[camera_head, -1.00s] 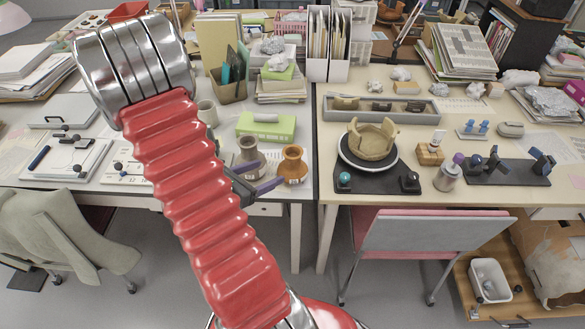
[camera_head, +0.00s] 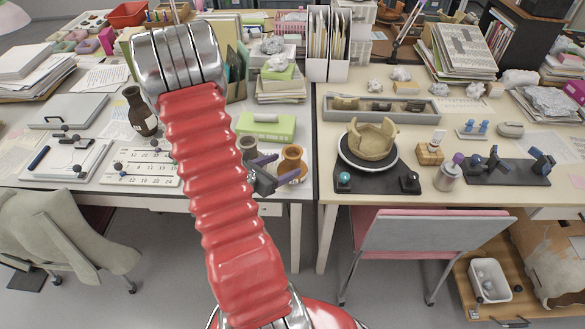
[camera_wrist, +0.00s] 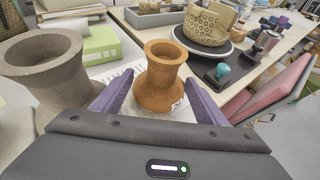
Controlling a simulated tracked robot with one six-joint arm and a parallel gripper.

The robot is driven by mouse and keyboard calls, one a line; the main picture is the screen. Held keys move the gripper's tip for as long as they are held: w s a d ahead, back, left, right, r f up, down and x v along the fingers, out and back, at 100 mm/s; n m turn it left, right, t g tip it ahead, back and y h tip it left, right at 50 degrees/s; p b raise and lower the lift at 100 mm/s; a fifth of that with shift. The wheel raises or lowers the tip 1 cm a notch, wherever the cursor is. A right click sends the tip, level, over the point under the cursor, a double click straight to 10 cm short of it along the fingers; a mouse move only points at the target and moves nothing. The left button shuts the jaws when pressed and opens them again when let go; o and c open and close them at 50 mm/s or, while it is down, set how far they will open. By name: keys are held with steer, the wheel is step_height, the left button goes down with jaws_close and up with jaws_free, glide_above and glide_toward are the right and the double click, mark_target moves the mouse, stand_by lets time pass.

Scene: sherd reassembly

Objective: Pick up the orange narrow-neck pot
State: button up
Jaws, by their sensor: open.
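The orange narrow-neck pot (camera_head: 293,159) stands upright near the front right corner of the left table. In the wrist view the orange pot (camera_wrist: 162,82) is straight ahead, with its round mouth facing up. My gripper (camera_head: 284,167) is open, with its two purple fingers pointing at the pot. In the wrist view my gripper (camera_wrist: 160,77) has one finger on each side of the pot's lower body. I cannot tell whether either finger touches it.
A grey-brown pot (camera_wrist: 42,75) stands close to the left finger. A green box (camera_head: 266,126) lies behind the pots. A dark vase (camera_head: 141,110) stands farther left. Right of the table gap, a partly rebuilt bowl (camera_head: 371,139) rests on a turntable.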

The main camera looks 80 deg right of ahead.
mark_target(288, 165)
steer(key=shift+x, duration=2.6)
steer(key=shift+s+r, duration=0.1)
steer(key=shift+s, duration=0.05)
steer(key=shift+a, duration=0.1)
steer(key=shift+c, duration=0.3)
steer(key=shift+a, duration=0.1)
jaws_close()
